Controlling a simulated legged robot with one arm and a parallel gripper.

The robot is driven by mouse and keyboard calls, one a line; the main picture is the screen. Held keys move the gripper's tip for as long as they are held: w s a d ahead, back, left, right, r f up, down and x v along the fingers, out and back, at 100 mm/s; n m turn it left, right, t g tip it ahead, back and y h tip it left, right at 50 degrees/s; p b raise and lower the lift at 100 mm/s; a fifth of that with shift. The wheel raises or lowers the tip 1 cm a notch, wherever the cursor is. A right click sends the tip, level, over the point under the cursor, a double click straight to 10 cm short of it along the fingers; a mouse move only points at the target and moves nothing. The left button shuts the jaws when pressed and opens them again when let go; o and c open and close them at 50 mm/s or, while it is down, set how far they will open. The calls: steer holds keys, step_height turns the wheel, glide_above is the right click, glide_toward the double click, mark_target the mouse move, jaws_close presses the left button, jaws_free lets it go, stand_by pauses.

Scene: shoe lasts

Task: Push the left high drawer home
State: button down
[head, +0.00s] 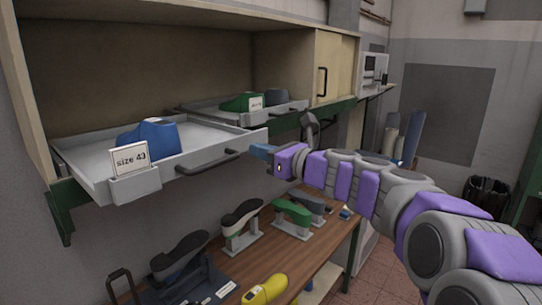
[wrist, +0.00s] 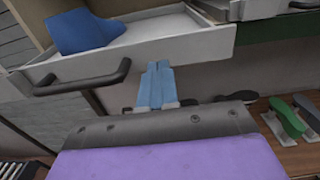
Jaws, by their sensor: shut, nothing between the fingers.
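The left high drawer (head: 90,153) stands pulled out of the cabinet, a grey tray with a dark bar handle (head: 207,163) and a "size 43" card (head: 130,158) on its front. A blue shoe last (head: 150,138) lies in it. My gripper (head: 262,151) is shut and empty, at the right end of this drawer's front. In the wrist view its blue fingers (wrist: 157,83) point at the drawer front (wrist: 190,48), right of the handle (wrist: 82,80). I cannot tell whether the fingertips touch the front.
A second drawer (head: 283,118) with a green last (head: 243,102) is out to the right, near my wrist. A sliding door (head: 334,68) closes the cabinet's right part. Below, a wooden bench (head: 318,262) holds several lasts on stands and a yellow last (head: 265,291).

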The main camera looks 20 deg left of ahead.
mark_target(242, 144)
steer(key=shift+w+a, duration=0.2)
steer(key=shift+a, duration=0.1)
steer(key=shift+w+a+r+p, duration=0.3)
steer(key=shift+w+a+p, duration=0.15)
steer(key=shift+a+p, duration=0.25)
steer(key=shift+f+p+x, duration=0.2)
steer(key=shift+p+x, duration=0.35)
steer(key=shift+x, duration=1.05)
steer(key=shift+p+x, duration=0.75)
steer(key=shift+x, duration=0.5)
steer(key=shift+w+a, duration=0.1)
steer(key=shift+a, duration=0.45)
steer(key=shift+a+p, duration=0.1)
steer(key=shift+p, duration=0.25)
steer(key=shift+p+x, duration=0.6)
steer(key=shift+x, duration=0.25)
steer(key=shift+p+x, duration=0.65)
steer(key=shift+x, duration=0.7)
